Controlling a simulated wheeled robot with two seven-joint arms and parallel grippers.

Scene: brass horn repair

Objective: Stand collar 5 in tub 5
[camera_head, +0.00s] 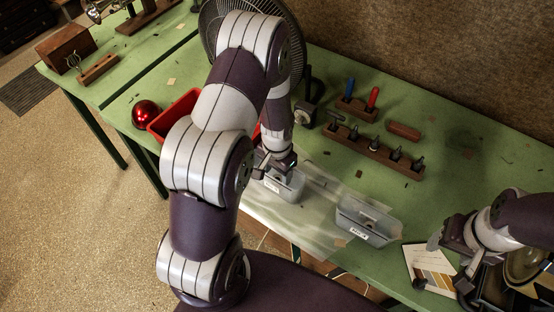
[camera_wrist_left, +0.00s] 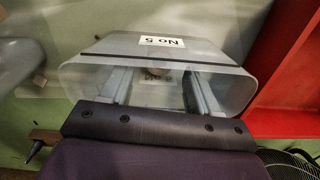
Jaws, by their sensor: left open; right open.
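Tub 5 (camera_head: 286,190) is a grey, translucent open tub on the green bench. Its white "No 5" label (camera_wrist_left: 162,42) shows upside down in the left wrist view. My left gripper (camera_head: 276,165) is over this tub, with its two fingers (camera_wrist_left: 158,92) apart and reaching down into it. The head view hides the tub's inside behind my gripper. My right gripper (camera_head: 446,242) is open, at the right above a card.
Another labelled grey tub (camera_head: 371,222) stands to the right. A red bin (camera_head: 176,116) and a fan (camera_head: 209,27) stand by my left arm. A wooden tool rack (camera_head: 375,150) lies behind the tubs. A swatch card (camera_head: 424,267) lies at the right.

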